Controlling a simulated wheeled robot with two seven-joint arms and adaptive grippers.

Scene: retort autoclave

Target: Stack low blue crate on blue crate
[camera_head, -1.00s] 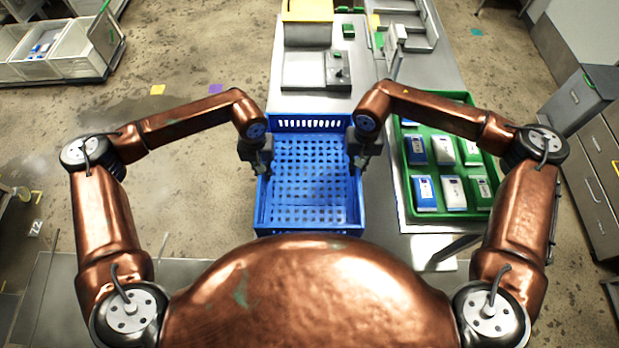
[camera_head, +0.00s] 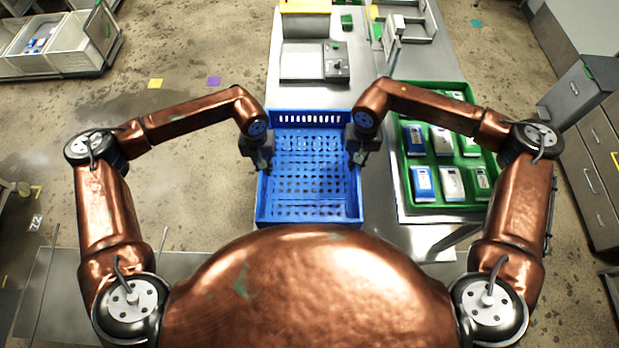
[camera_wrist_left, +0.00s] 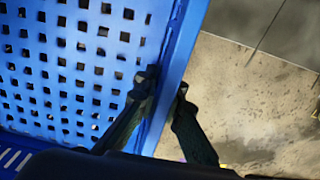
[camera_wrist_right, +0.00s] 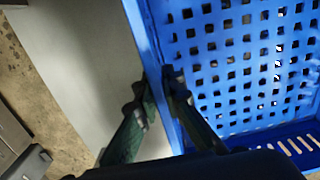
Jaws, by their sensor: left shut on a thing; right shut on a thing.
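A shallow blue crate (camera_head: 310,216) with a square-holed floor lies in front of me in the head view. I take it for the low blue crate. My left gripper (camera_head: 262,165) is shut on its left side wall, and my right gripper (camera_head: 355,160) is shut on its right side wall. In the left wrist view the fingers (camera_wrist_left: 167,85) straddle the wall's rim; in the right wrist view the fingers (camera_wrist_right: 155,88) do the same. The crate looks empty and about level. Whether another blue crate is beneath it is hidden.
A metal table (camera_head: 385,222) runs under and beyond the crate's right side. A green tray (camera_head: 440,207) with several blue, white and green packs stands on it at right. A flat device (camera_head: 302,62) lies behind the crate. Open floor is at left.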

